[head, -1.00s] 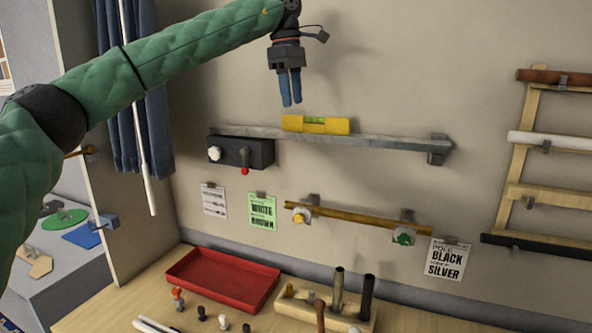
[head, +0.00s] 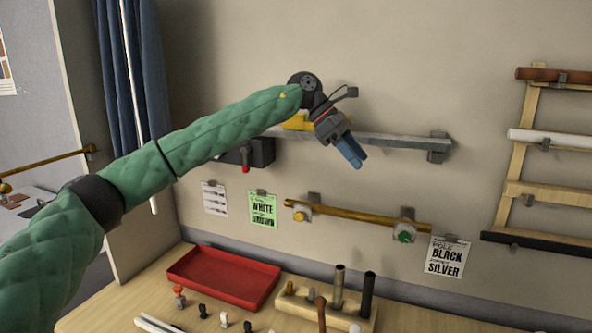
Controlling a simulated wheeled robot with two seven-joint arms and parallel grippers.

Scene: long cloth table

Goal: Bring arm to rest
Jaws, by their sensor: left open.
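My left arm, in a green padded sleeve, reaches in from the left of the head view. My left gripper (head: 352,152) is open and empty, its blue fingers pointing down and to the right. In the picture it lies in front of the grey wall rail (head: 400,143) and partly covers the yellow level (head: 299,122) on it. I cannot tell how far it is from the wall. My right gripper is not in view.
Below are a brass rail (head: 360,216), a red tray (head: 222,278) and a wooden block (head: 298,304) with upright tubes on the table. A wooden rack (head: 519,160) with several rods hangs at right. A blue curtain (head: 150,90) hangs at left.

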